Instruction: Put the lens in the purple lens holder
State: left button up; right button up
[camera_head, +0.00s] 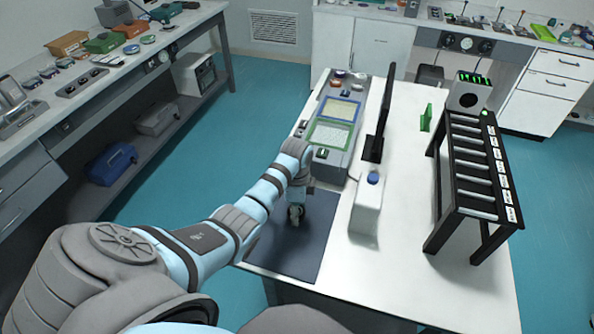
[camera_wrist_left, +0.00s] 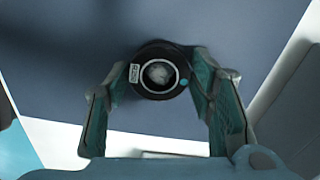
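The lens (camera_wrist_left: 158,74) is a pale disc in a round black mount with a small white label and a blue dot. In the left wrist view it sits between the two fingertips of my left gripper (camera_wrist_left: 160,65), with the mount filling the gap. My left gripper seems shut on it. In the head view my left gripper (camera_head: 296,212) points down over the dark mat (camera_head: 309,250), and the lens is too small to make out clearly. I cannot pick out a purple lens holder in either view. My right gripper is not in view.
A white box with a blue top (camera_head: 366,207) stands right of the mat. Behind are a grey panel unit (camera_head: 330,155) and a thin dark screen (camera_head: 380,125). A small green piece (camera_head: 425,117) stands by a black slotted rack (camera_head: 474,165). The table's front right is clear.

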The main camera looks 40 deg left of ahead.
pick_arm(q)
jog(key=shift+o, duration=0.9)
jog(key=shift+r, duration=0.1)
